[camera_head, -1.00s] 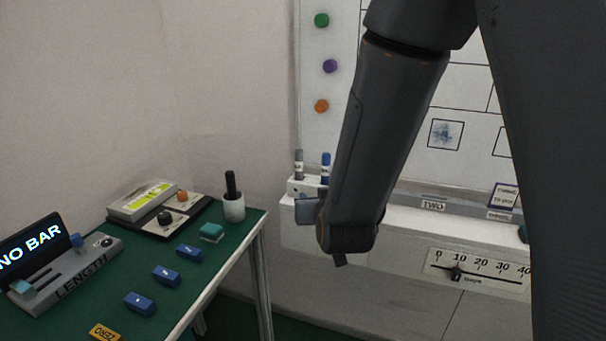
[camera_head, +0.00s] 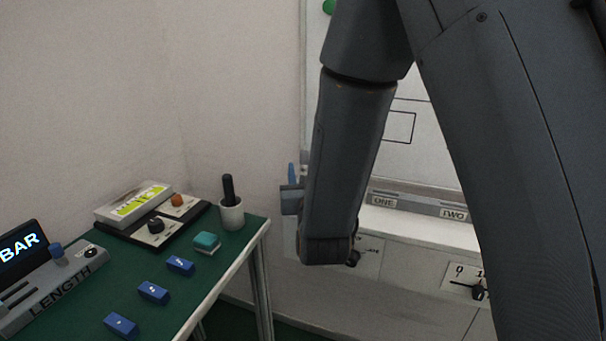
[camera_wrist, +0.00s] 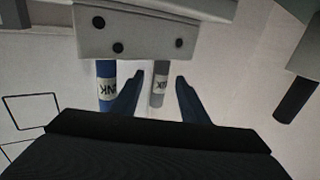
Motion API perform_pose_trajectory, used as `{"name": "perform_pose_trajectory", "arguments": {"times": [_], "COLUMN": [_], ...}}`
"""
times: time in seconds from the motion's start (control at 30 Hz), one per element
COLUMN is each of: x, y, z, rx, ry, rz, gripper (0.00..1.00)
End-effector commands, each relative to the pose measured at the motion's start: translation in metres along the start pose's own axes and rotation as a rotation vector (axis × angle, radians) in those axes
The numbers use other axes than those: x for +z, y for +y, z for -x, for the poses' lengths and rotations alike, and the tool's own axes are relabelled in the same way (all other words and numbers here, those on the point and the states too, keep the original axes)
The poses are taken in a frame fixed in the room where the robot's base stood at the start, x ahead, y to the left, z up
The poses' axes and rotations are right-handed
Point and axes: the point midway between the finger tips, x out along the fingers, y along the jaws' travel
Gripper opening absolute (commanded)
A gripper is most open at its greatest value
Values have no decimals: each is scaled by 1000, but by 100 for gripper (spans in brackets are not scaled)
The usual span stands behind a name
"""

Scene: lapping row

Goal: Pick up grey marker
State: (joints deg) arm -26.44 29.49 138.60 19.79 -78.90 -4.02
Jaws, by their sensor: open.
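My gripper (camera_wrist: 160,77) is open, with one blue finger on either side of the grey marker. I see a gap on each side, and nothing is gripped. A blue marker (camera_wrist: 106,82) sits in the same holder, left of the left finger. In the head view my arm hides most of the holder and markers.
A pale block with a dark rod (camera_wrist: 295,100) is at right in the wrist view. In the head view, a green table (camera_head: 215,288) at left bears a white cup (camera_head: 231,214) with a black handle, a teal block (camera_head: 207,242) and several blue blocks. The whiteboard stands behind my arm.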

Motion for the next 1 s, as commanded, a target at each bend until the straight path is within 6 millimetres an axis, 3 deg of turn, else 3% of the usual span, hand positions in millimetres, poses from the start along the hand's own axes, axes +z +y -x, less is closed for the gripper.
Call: {"name": "perform_pose_trajectory", "arguments": {"times": [0.4,0.73,0.93,1.0], "x": [2,2,2,2], "y": [-1,-2,-3,-3], "z": [-52,-58,-58,-58], "rx": [3,0,0,0], "ry": [-1,-2,-2,-2], "rz": [-1,0,0,0], "gripper": [40,40,7,0]}}
